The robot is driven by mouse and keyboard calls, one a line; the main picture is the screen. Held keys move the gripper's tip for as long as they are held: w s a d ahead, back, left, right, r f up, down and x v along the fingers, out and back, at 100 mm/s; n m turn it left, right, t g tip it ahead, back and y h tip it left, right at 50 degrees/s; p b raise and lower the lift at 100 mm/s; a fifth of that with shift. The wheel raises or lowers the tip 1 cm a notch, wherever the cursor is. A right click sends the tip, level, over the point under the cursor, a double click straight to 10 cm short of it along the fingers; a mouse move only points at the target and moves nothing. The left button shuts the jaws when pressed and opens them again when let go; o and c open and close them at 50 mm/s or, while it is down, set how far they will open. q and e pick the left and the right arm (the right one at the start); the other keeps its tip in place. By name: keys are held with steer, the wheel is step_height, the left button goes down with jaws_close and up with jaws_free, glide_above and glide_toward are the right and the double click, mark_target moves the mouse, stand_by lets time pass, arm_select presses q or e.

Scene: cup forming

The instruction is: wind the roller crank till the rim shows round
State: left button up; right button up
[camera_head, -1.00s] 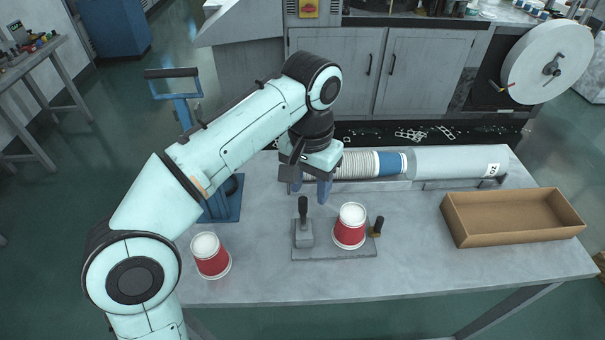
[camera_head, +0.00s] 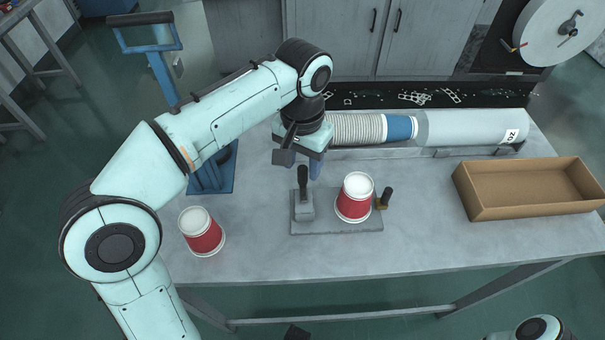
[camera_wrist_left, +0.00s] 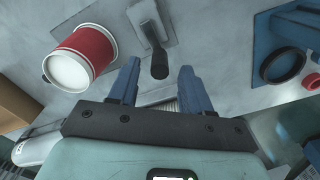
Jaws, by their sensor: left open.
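The forming fixture has a grey base plate (camera_head: 334,227) on the table. A red cup with a white rim (camera_head: 355,198) stands upright on it. A black upright handle on a grey block (camera_head: 304,201) is left of the cup. A small crank with a black grip and brass-coloured foot (camera_head: 385,198) is right of it. My left gripper (camera_head: 310,168) is open and empty, just behind and above the left handle. In the left wrist view the black handle tip (camera_wrist_left: 159,66) shows between its fingers, and the cup (camera_wrist_left: 85,57) beside them. I see no right gripper fingers.
A second red cup (camera_head: 202,232) stands at the table's front left. An empty cardboard tray (camera_head: 530,189) is at the right. A long cylinder with a stack of cups (camera_head: 440,127) lies along the back. A blue press (camera_head: 210,175) is at the left behind my arm.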

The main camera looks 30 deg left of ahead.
mark_target(302, 166)
arm_select(q)
steer(key=shift+f, duration=1.5)
steer(key=shift+c, duration=0.4)
jaws_close()
